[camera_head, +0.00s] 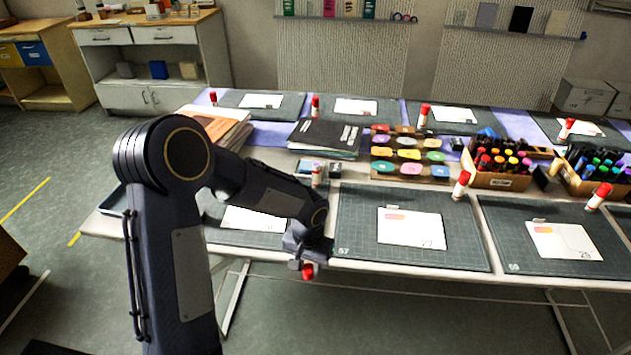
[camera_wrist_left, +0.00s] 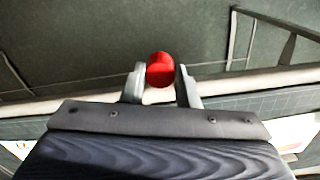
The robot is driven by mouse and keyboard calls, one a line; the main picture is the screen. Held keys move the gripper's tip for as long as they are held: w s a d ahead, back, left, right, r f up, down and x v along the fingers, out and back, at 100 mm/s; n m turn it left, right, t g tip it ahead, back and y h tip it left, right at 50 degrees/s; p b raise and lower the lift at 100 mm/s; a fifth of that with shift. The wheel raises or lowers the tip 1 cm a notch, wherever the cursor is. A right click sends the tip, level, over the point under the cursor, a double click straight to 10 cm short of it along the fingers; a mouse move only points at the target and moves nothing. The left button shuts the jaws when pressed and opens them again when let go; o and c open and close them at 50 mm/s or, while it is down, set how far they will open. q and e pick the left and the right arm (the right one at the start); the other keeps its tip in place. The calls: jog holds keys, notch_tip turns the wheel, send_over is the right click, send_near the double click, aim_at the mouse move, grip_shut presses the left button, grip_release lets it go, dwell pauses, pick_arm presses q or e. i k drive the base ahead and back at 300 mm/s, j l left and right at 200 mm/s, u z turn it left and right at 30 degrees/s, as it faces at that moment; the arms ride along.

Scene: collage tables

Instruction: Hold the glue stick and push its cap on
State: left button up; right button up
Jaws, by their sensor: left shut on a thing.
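My left gripper (camera_head: 310,262) reaches in from the left and is at the front edge of the table. It is shut on a red cap (camera_head: 309,271), which sticks out below the fingers. In the left wrist view the red cap (camera_wrist_left: 160,69) sits between the two fingers (camera_wrist_left: 160,86); I cannot tell whether anything is attached to it. My right gripper is not in view.
Cutting mats (camera_head: 350,255) with white cards (camera_head: 411,228) line the table. Capped glue sticks stand beside them, one nearby (camera_head: 461,185). A stamp rack (camera_head: 410,154), a marker box (camera_head: 497,166) and dark folders (camera_head: 325,138) stand behind. Open floor lies in front of the table.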

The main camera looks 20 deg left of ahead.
aim_at(316, 171)
jog(key=k+j, duration=0.1)
jog(key=j, duration=0.3)
jog(key=k+j, duration=0.15)
jog(key=j, duration=0.25)
jog(key=k+j+z, duration=0.1)
jog(key=j, duration=0.3)
jog(key=k+j, duration=0.15)
jog(key=j, duration=0.2)
